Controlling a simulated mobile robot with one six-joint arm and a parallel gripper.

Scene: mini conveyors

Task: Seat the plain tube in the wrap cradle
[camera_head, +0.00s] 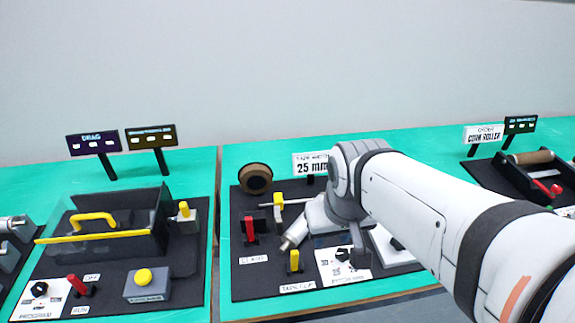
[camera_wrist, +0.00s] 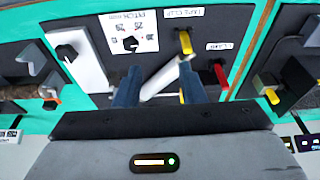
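A pale grey plain tube (camera_head: 295,232) shows at the middle station, low and to the left of my wrist. In the wrist view the tube (camera_wrist: 162,80) lies slantwise between the two blue fingers of my gripper (camera_wrist: 160,82). The fingers stand apart, with a gap around the tube; I see no clear grip. One tube end is near the yellow tape clip lever (camera_head: 294,261). I cannot make out the wrap cradle; the tube and gripper cover much of that area.
A brown tape roll (camera_head: 255,178) stands at the back of the middle station. A red clamp lever (camera_head: 250,229) is left of the tube. A white dial panel (camera_head: 343,265) lies to the right.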

